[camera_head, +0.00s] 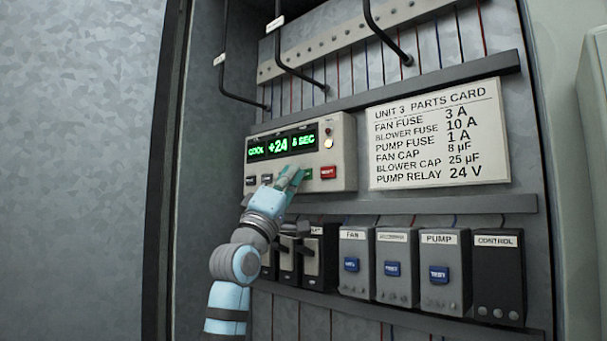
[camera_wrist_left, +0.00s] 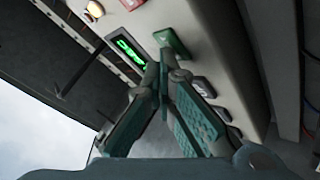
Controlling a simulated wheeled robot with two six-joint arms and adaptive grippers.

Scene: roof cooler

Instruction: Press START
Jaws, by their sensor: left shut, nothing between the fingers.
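The control panel (camera_head: 349,130) has a lit green display (camera_head: 283,145) reading COOL +24 8 SEC. A row of buttons runs below it. The green button (camera_head: 308,174) is mostly hidden behind my gripper in the head view, and its label is unreadable. It also shows in the left wrist view (camera_wrist_left: 171,41). A red button (camera_head: 328,172) sits to its right. My left gripper (camera_head: 296,172) is shut and empty. Its fingertips (camera_wrist_left: 161,64) are close beside the green button; I cannot tell whether they touch. My right gripper is not in view.
Grey buttons (camera_wrist_left: 204,87) lie close to my fingers. A parts card (camera_head: 438,135) is right of the panel. Below are dark switches and modules marked FAN (camera_head: 355,279), PUMP (camera_head: 440,295) and CONTROL (camera_head: 497,275). Black cables (camera_head: 298,72) hang above the panel.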

